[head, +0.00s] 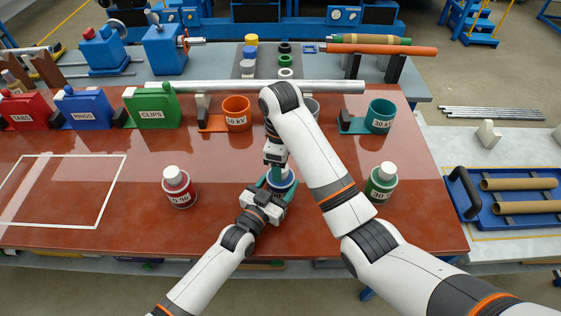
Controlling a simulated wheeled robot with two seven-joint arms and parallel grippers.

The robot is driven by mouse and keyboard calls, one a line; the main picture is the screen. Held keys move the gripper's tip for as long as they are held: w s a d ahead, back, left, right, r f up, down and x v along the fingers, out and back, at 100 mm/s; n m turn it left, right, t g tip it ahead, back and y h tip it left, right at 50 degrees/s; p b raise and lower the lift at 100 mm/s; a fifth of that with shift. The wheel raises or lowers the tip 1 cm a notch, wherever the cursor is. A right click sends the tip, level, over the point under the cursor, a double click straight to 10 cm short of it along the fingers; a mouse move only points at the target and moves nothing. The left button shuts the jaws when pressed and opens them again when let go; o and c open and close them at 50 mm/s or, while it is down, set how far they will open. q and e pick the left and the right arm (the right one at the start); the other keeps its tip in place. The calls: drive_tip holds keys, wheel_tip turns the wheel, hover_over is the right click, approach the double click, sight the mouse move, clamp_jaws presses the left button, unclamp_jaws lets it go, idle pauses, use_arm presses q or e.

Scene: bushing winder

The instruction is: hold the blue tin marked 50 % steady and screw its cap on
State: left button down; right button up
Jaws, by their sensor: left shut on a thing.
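The blue tin (285,186) stands upright near the middle of the red-brown table. Its 50 % mark is hidden from view. My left gripper (276,185) comes in from the front left and is shut around the tin's body. My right gripper (276,170) points straight down over the tin's top, its fingers at or just above the cap area. The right fingers and wrist hide the cap, so I cannot tell whether they grip it or how it sits.
A red tin (180,189) stands left of the blue tin, and a green tin (381,182) stands to the right, beyond my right forearm. Orange (237,113) and teal (380,116) cups and red, blue and green (152,108) bins line the back. The white-outlined area (62,190) is clear.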

drive_tip(key=shift+r, duration=2.3)
drive_tip(key=shift+c, duration=0.5)
